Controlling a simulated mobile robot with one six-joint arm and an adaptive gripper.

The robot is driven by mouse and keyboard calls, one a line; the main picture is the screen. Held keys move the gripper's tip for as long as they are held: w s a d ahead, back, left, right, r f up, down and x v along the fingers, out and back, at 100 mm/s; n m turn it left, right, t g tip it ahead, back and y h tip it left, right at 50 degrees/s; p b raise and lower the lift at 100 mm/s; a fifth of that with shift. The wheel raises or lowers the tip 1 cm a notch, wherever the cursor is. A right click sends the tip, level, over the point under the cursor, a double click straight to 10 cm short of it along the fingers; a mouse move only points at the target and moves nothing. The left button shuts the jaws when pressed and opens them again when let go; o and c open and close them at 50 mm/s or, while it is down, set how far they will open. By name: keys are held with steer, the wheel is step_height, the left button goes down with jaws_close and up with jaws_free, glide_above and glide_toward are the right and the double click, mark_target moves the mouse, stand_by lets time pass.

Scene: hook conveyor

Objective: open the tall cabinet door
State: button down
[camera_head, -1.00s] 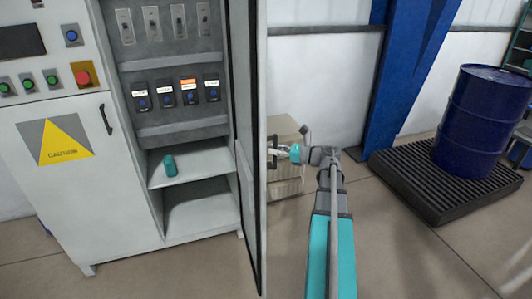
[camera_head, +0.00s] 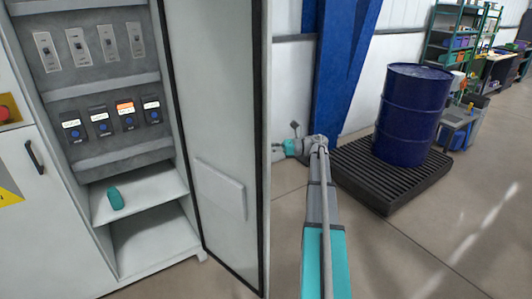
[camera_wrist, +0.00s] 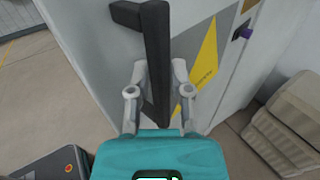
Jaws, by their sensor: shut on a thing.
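The tall cabinet door (camera_head: 228,140) stands open in the head view, its pale inner face turned toward me. A grey cabinet (camera_head: 104,160) with switches and shelves is exposed behind it. In the wrist view the door's outer face (camera_wrist: 215,25) carries a yellow warning triangle. My gripper (camera_wrist: 158,78) is shut on the black door handle (camera_wrist: 157,45), with a finger on each side of it. In the head view my gripper (camera_head: 279,149) is at the door's right side, and the handle is hidden by the door.
A teal object (camera_head: 115,198) lies on a cabinet shelf. A blue drum (camera_head: 410,115) stands on a black ribbed pallet (camera_head: 375,185) to the right. Floor at front right is clear.

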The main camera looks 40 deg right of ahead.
steer(key=shift+w+d+r, duration=0.1)
steer(key=shift+w, duration=0.05)
steer(key=c, duration=0.6)
jaws_free()
steer(key=shift+w, duration=0.1)
steer(key=shift+c, duration=0.2)
steer(key=v, duration=1.2)
